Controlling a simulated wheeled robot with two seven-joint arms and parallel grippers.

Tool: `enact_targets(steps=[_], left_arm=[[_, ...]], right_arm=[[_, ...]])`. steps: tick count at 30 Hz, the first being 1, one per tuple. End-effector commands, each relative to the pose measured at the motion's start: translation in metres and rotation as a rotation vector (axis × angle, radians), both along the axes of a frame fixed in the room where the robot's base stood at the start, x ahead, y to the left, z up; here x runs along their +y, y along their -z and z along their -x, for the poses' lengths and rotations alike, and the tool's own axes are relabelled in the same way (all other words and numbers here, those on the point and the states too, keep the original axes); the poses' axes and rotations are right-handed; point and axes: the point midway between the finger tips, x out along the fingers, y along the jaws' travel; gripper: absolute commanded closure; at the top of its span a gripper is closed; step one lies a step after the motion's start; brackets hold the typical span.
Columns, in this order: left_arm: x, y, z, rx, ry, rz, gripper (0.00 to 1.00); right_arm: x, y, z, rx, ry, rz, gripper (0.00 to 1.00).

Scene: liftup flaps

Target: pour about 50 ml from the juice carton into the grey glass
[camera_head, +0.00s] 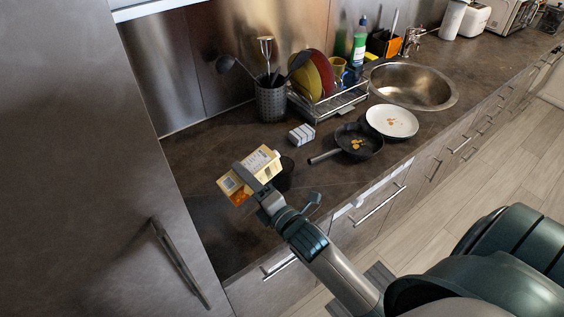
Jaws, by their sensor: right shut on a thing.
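The juice carton (262,163) is cream and yellow, with an orange patch at its lower left end. It is tilted well over, with its upper right end close to the rim of a dark grey glass (285,176). The glass stands on the counter and is partly hidden by the carton and my right gripper. My right gripper (247,179) is shut around the middle of the carton and holds it up. I cannot see any juice stream or the level in the glass. My left gripper is not in view.
A small striped box (301,134), a black pan (368,143) and a white plate or pan (392,121) lie to the right. A utensil holder (270,103) and dish rack (330,104) stand behind, near the sink (412,84). A tall cabinet (80,170) bounds the left. Counter (205,150) is clear left of the carton.

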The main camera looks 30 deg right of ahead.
Motion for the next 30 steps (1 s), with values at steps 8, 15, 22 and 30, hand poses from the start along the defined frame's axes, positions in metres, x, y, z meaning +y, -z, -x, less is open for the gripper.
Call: enact_targets(steps=[8, 15, 22, 30], left_arm=[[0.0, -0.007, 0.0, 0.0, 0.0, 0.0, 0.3], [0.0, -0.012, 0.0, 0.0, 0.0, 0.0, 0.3], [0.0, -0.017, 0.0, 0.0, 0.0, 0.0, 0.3], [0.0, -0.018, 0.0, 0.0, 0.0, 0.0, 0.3]], right_arm=[[-0.002, -0.006, -0.001, 0.002, -0.001, -0.035, 0.86], [-0.003, -0.01, -0.001, 0.005, -0.001, -0.069, 0.86], [-0.003, -0.013, -0.001, 0.011, -0.001, -0.101, 0.86], [-0.002, -0.014, 0.0, 0.012, -0.001, -0.113, 0.86]])
